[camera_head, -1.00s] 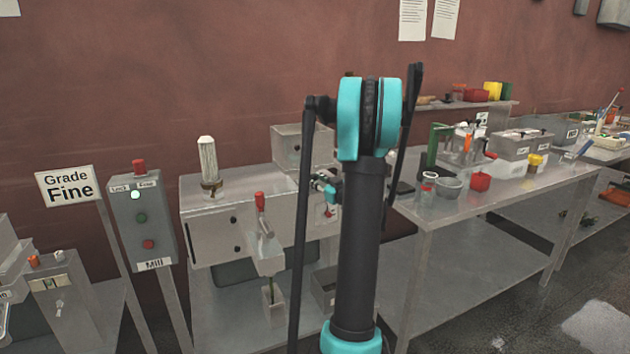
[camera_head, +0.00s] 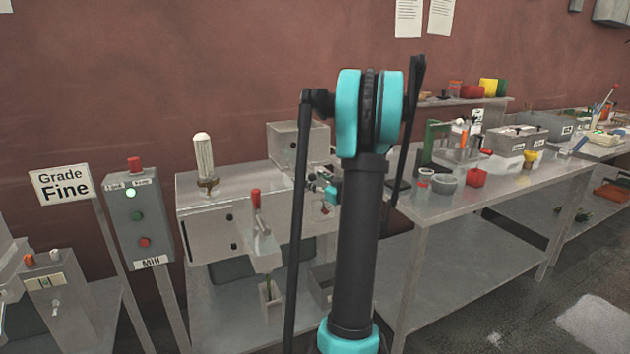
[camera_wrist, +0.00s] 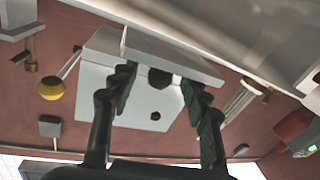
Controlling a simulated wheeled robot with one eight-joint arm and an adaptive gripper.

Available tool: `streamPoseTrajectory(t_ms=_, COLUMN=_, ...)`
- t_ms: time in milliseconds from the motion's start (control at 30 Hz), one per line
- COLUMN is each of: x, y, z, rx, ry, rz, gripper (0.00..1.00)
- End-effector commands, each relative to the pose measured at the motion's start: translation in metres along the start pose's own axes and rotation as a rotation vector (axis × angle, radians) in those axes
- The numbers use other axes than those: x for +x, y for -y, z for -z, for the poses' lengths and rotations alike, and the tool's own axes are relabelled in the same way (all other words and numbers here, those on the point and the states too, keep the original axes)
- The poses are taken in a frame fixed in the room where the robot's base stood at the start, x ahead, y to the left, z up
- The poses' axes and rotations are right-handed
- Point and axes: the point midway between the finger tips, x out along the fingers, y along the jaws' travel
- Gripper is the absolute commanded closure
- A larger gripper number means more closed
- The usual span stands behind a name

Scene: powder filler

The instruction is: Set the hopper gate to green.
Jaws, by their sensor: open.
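A grey metal machine (camera_head: 207,235) stands left of my arm in the head view. It has a red-handled lever (camera_head: 256,200) above a spout (camera_head: 266,260). A grey box (camera_head: 298,147) rises at its back right. My gripper is mostly hidden behind my arm there. In the wrist view, which looks upside down, my gripper (camera_wrist: 158,82) is open and empty. A pale box (camera_wrist: 100,85) with a black knob (camera_wrist: 160,78) appears beyond and between the fingers; contact cannot be told. I cannot make out for sure which part is the hopper gate, or any green mark on it.
A Mill control post (camera_head: 138,220) with a lit green lamp and a "Grade Fine" sign (camera_head: 62,187) stand at left. A bench (camera_head: 450,205) with cups, boxes and a green stand is at right. A ribbed white cylinder (camera_head: 204,155) stands on the machine top.

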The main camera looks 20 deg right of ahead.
Motion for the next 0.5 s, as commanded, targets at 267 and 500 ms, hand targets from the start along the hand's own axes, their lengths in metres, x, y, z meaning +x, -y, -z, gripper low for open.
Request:
streamPoseTrajectory(t_ms=267, x=-0.051, y=-0.001, z=0.000, rx=0.000, ry=0.001, rz=-0.004, gripper=0.53)
streamPoseTrajectory(t_ms=500, x=-0.095, y=0.000, z=0.000, rx=0.000, ry=0.001, rz=-0.003, gripper=0.53)
